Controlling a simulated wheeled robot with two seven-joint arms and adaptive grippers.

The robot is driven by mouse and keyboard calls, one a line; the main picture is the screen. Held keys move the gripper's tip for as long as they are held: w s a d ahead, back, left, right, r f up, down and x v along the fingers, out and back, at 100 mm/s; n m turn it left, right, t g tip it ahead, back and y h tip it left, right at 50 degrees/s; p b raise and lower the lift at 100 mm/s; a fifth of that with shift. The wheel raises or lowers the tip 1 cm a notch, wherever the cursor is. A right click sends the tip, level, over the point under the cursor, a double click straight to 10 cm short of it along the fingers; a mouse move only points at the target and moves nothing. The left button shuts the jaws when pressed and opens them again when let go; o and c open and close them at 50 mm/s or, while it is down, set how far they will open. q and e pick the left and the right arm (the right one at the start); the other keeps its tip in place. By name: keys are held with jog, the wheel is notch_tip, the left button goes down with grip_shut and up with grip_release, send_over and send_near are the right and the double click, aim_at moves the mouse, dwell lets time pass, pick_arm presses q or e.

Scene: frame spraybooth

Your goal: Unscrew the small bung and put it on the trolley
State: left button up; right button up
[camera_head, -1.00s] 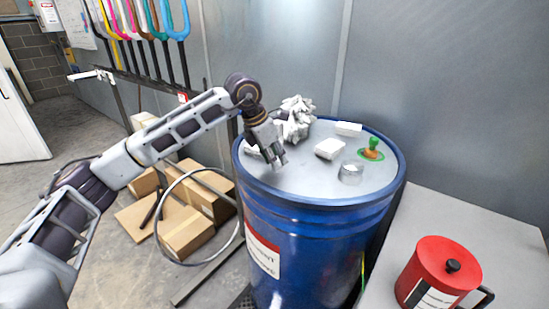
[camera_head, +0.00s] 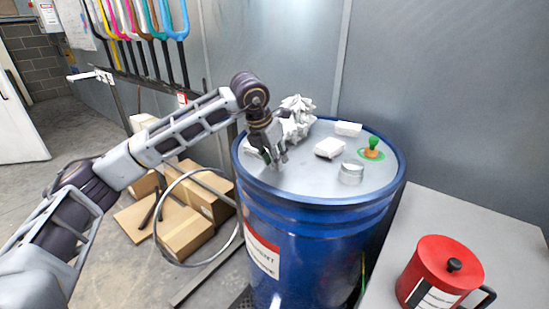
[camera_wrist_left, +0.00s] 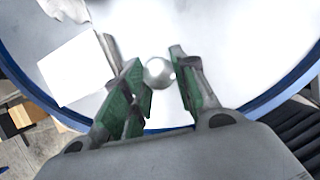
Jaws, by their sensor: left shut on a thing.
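The small bung (camera_wrist_left: 159,72) is a round silver piece near the rim of the blue drum's lid (camera_head: 310,185). In the left wrist view it sits between the green-padded fingers of my left gripper (camera_wrist_left: 157,85). In the head view my left gripper (camera_head: 277,160) points down at the left part of the lid, shut on the bung, which its fingers hide there. I cannot tell how far the bung is out of its hole. A flat grey top (camera_head: 420,215) at the right may be the trolley. My right gripper is out of view.
On the lid are a crumpled white rag (camera_head: 297,120), white blocks (camera_head: 329,148), a silver cap (camera_head: 352,172) and a green-and-orange item (camera_head: 372,150). A red can (camera_head: 440,272) stands on the grey top, which is bare behind it. Cardboard boxes (camera_head: 190,225) lie left of the drum.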

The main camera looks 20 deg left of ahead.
pick_arm(q)
jog(key=shift+n, duration=0.6)
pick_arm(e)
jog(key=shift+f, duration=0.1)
pick_arm(q)
jog(key=shift+d+n+y, duration=0.15)
jog(key=shift+n+y, duration=0.45)
jog(key=shift+n, duration=0.4)
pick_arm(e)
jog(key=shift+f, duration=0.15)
pick_arm(q)
jog(key=shift+n+y+b, duration=0.3)
jog(key=shift+n+y, duration=0.1)
jog(key=shift+n, duration=0.7)
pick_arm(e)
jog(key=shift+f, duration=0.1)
pick_arm(q)
jog(key=shift+d+n, duration=0.1)
jog(key=shift+n, duration=0.2)
jog(key=shift+n+y, duration=0.3)
jog(key=shift+d+n+y, duration=0.1)
jog(key=shift+n+y, duration=0.5)
jog(key=shift+n, duration=1.1)
